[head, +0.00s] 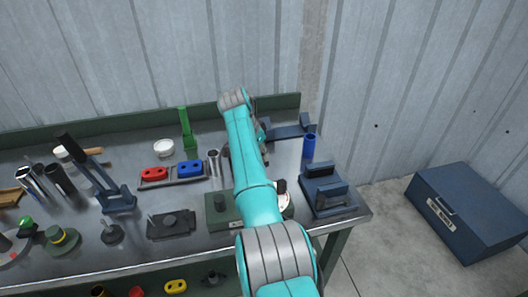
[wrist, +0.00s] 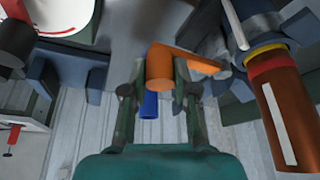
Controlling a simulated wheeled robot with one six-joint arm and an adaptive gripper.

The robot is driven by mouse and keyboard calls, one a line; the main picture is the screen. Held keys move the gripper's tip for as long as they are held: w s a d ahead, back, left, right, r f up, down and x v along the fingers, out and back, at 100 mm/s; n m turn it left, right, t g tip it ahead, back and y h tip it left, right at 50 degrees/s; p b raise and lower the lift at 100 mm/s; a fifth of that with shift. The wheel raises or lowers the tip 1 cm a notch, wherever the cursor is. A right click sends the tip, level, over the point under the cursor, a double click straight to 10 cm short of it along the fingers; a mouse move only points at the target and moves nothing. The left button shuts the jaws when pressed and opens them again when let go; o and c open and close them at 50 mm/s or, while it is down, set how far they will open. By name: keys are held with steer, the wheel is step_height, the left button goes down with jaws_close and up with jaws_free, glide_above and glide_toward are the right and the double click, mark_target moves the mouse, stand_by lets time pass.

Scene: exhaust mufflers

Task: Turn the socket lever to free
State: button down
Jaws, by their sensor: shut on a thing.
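In the wrist view, my gripper (wrist: 160,72) is shut on the round orange end of a lever (wrist: 190,60), with one finger on each side. The lever's orange bar runs right to a grey-blue socket (wrist: 258,38). A copper-brown tube (wrist: 283,120) with a white stripe, a red band and a yellow ring sits at that socket. In the head view my arm covers the gripper, the lever and most of the socket, so the lever's angle cannot be told there.
A blue cylinder (head: 310,146) stands right of my arm, near a dark blue block fixture (head: 325,190). A white dial (head: 285,202) is partly behind my arm. Left are red (head: 154,174) and blue (head: 190,168) blocks and a tall lever clamp (head: 118,197). A blue toolbox (head: 470,212) is on the floor.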

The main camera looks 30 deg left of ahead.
stand_by(0.4)
steer(key=c, duration=0.9)
jaws_free()
steer(key=v, duration=1.2)
steer(key=shift+s, duration=0.1)
